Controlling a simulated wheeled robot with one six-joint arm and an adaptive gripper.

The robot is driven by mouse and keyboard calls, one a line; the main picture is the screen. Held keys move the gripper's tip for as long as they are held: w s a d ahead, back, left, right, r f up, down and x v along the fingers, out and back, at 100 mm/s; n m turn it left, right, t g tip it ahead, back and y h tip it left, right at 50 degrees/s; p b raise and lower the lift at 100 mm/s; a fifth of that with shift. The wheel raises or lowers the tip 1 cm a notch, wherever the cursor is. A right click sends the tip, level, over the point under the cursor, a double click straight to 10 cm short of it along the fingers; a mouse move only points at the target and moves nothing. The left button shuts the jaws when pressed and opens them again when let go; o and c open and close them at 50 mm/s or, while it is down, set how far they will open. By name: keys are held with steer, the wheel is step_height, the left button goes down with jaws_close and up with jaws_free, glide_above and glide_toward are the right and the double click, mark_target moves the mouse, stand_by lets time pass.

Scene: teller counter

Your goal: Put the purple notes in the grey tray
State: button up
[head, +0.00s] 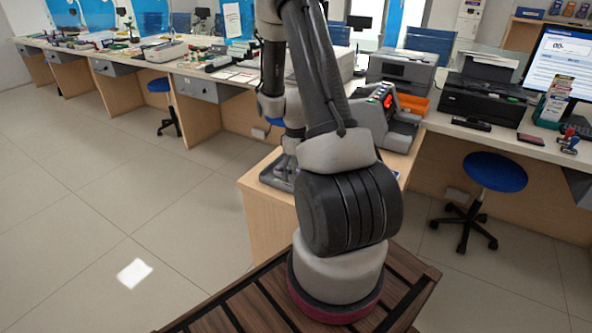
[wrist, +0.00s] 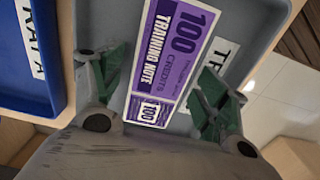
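The purple notes (wrist: 170,55), printed "100 CREDITS TRAINING NOTE", show in the wrist view over the inside of the grey tray (wrist: 105,22), partly covering its white label. I cannot tell whether they rest on the tray floor or hang just above it. My gripper (wrist: 163,78) is open, with one green-padded finger on each side of the notes and a gap visible on both sides. In the head view my arm hides the gripper, and I cannot make out the notes or the grey tray.
A blue tray (wrist: 35,70) with a white label stands left of the grey tray. A blue stool (head: 495,172) stands at the right.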

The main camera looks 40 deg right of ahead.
step_height(320, 180, up, 12)
steer(key=s+a+r+m+t, duration=0.1)
steer(key=s+a+r, duration=0.25)
steer(key=r, duration=0.35)
steer(key=s+a+r+t, duration=0.1)
steer(key=s+a+r, duration=0.1)
steer(key=a+r, duration=0.45)
steer(key=s+a+r+m+t, duration=0.1)
steer(key=s+a+r, duration=0.2)
steer(key=s, duration=0.3)
steer(key=s+a+r+m+t, duration=0.1)
steer(key=s+a+r, duration=0.2)
steer(key=s+r, duration=0.2)
steer(key=shift+s+a+m, duration=0.2)
steer(key=shift+s+m, duration=0.2)
steer(key=shift+s, duration=0.8)
